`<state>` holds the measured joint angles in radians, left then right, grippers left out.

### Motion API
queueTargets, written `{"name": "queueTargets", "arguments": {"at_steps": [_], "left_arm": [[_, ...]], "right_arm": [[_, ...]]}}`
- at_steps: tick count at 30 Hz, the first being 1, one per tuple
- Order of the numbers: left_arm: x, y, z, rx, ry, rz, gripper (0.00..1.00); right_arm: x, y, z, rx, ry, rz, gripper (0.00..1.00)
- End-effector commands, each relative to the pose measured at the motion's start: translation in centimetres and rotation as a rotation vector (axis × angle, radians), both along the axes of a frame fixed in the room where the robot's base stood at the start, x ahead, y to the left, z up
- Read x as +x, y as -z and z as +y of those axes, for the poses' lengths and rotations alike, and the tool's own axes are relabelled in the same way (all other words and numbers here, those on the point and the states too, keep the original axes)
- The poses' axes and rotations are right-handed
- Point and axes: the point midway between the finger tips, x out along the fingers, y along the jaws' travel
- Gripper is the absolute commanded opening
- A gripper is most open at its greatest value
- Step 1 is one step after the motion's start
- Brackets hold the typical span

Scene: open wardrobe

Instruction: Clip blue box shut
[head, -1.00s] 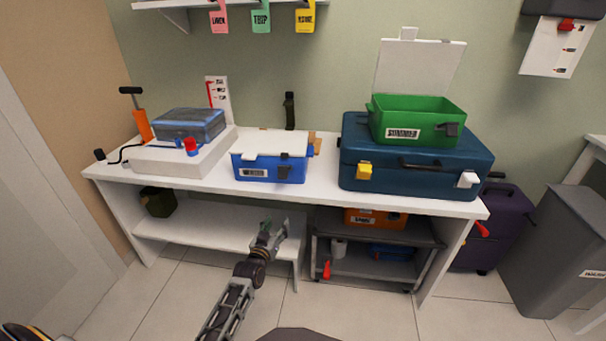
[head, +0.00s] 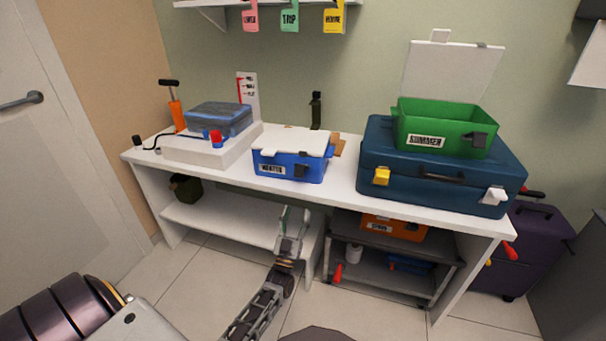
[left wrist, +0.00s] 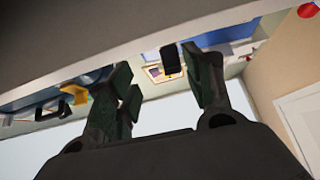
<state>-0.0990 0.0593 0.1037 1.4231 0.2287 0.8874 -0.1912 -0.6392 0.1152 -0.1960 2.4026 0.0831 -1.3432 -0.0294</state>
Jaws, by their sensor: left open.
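The blue box (head: 290,164) stands on the white table near its front edge, with its white lid (head: 296,141) lying over the top. A black clip (head: 302,171) is on its front, right of the label; I cannot tell whether it is fastened. My left gripper (head: 293,216) is open and empty, in front of the table edge and below the box. In the left wrist view the open fingers (left wrist: 160,78) frame the black clip (left wrist: 171,59), with the blue box front (left wrist: 225,35) beyond, apart from them. My right gripper is not in view.
The white table's edge (head: 230,195) lies between the gripper and the box. A dark blue suitcase (head: 400,180) carries an open green box (head: 440,130) on the right. A grey-blue case (head: 220,120) sits on a white block at left. A cart stands under the table.

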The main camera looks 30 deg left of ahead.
Motion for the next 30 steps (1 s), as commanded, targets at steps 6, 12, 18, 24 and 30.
{"name": "queueTargets", "arguments": {"at_steps": [6, 12, 18, 24, 30], "left_arm": [[-1.9, -2.2, 0.0, 0.031, -0.028, -0.123, 0.52], [-2.3, -2.6, 0.0, 0.042, -0.039, -0.146, 0.52], [-2.3, -2.6, 0.0, 0.042, -0.039, -0.145, 0.52], [-2.0, -2.8, 0.1, 0.042, -0.039, -0.145, 0.52], [-1.1, -3.8, 0.4, 0.043, -0.039, -0.147, 0.52]], "right_arm": [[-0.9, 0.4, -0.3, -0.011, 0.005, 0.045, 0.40], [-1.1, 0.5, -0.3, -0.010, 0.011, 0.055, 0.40], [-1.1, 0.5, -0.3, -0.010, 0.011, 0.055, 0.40], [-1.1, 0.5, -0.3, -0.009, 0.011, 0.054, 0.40], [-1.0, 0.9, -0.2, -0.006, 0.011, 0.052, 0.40]]}}
